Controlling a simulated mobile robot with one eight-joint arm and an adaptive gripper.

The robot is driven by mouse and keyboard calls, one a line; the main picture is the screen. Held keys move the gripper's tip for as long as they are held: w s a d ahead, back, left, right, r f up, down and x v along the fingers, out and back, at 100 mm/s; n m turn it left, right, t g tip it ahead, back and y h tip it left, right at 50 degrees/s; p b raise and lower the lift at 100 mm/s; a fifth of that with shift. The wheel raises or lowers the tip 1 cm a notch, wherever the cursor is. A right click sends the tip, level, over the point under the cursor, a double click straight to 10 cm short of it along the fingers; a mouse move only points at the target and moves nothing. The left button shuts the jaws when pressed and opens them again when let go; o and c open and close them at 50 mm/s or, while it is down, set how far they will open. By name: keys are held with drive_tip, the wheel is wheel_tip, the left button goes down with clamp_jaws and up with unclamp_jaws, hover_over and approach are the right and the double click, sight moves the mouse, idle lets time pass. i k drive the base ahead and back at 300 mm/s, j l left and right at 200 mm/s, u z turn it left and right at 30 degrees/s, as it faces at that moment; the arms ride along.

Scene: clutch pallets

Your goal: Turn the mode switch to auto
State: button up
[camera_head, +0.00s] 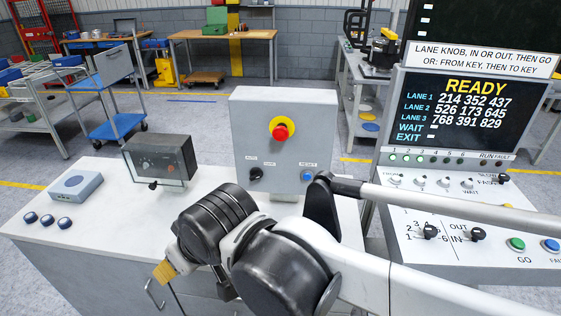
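A grey upright box (243,110) stands on the white bench top. It carries a red stop button on a yellow disc (281,129). Below left is a black rotary knob (256,173), which looks like the mode switch; the labels over it are too small to read surely. A blue button (307,175) sits to its right. My arm crosses the lower middle from the right. My gripper (165,271) seems to be at its lower left end, where a yellowish tip shows, in front of and left of the knob, apart from it. The fingers' opening is not clear.
A dark clear-fronted box (160,159) with small knobs stands left on the bench. A blue-grey box (75,186) and several dark round buttons (47,219) lie farther left. At right is a console with a READY screen (475,115), knobs and a green button (515,244).

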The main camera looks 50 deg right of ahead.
sight(256, 173)
drive_tip(key=z, duration=1.45)
